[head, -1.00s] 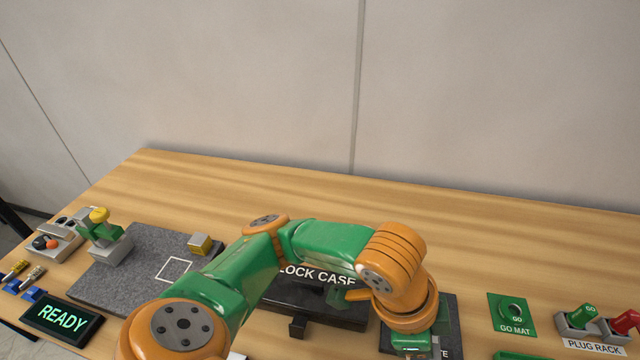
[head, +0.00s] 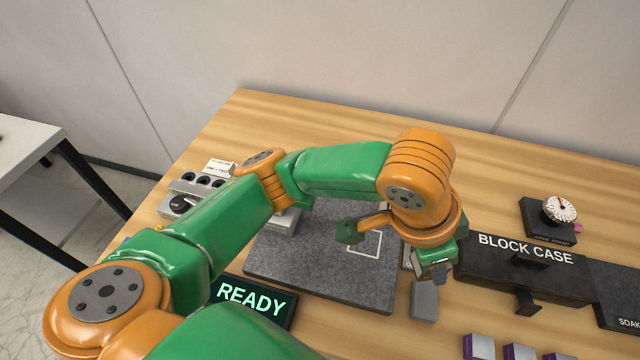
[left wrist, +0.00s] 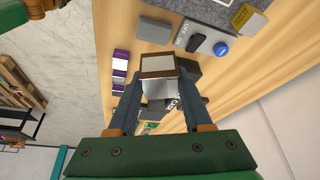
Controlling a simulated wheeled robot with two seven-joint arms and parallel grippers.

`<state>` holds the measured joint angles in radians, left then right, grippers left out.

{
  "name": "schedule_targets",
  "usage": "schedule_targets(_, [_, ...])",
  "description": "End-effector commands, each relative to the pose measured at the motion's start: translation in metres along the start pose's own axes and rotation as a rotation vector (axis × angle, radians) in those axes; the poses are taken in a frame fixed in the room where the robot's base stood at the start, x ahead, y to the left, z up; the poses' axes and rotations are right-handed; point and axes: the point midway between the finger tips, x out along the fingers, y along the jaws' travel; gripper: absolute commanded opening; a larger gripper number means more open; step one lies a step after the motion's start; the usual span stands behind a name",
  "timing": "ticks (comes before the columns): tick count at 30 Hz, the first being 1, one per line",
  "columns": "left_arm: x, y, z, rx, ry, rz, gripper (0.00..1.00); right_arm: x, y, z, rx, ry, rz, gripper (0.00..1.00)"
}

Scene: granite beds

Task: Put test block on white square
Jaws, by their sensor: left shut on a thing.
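The white square (head: 366,243) is a thin white outline on the dark granite plate (head: 330,282), right of its middle; my arm crosses in front of part of the plate. My left gripper (head: 434,269) hangs right of the plate, near the block case. In the left wrist view its two fingers (left wrist: 158,90) are closed on a small block (left wrist: 157,66) with a pale face and brown edges, presumably the test block. It is held above the table. The yellow-sided block (left wrist: 248,18) shows on the plate's corner in that view. The right gripper is not in view.
The black block case (head: 490,266) with its handle stands right of the gripper. A grey block (head: 424,300) lies below it. The READY sign (head: 250,298) stands in front of the plate.

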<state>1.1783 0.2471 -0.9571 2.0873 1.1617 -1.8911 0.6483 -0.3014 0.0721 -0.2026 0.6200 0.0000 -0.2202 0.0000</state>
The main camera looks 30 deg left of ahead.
Motion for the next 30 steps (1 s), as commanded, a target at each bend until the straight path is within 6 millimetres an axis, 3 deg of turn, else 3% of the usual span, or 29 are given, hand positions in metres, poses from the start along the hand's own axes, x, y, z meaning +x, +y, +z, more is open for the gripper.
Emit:
schedule_targets(2, [0.002, -0.011, 0.006, -0.007, -0.001, -0.001, 0.00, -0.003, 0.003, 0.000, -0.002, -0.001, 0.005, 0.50])
schedule_targets(9, [0.019, -0.079, 0.051, -0.014, -0.007, -0.004, 0.00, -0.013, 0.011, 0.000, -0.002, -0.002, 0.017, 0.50])
schedule_targets(15, [0.052, -0.110, 0.081, -0.005, -0.003, -0.002, 0.00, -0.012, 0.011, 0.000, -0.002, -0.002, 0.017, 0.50])
schedule_targets(20, [0.067, -0.124, 0.095, -0.006, -0.004, -0.002, 0.00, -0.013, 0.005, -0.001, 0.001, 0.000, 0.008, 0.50])
schedule_targets(25, [0.092, -0.124, 0.105, -0.001, -0.002, 0.000, 0.00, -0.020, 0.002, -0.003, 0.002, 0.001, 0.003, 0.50])
schedule_targets(30, [0.096, -0.124, 0.106, 0.001, 0.001, -0.003, 0.00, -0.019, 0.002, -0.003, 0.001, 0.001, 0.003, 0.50])
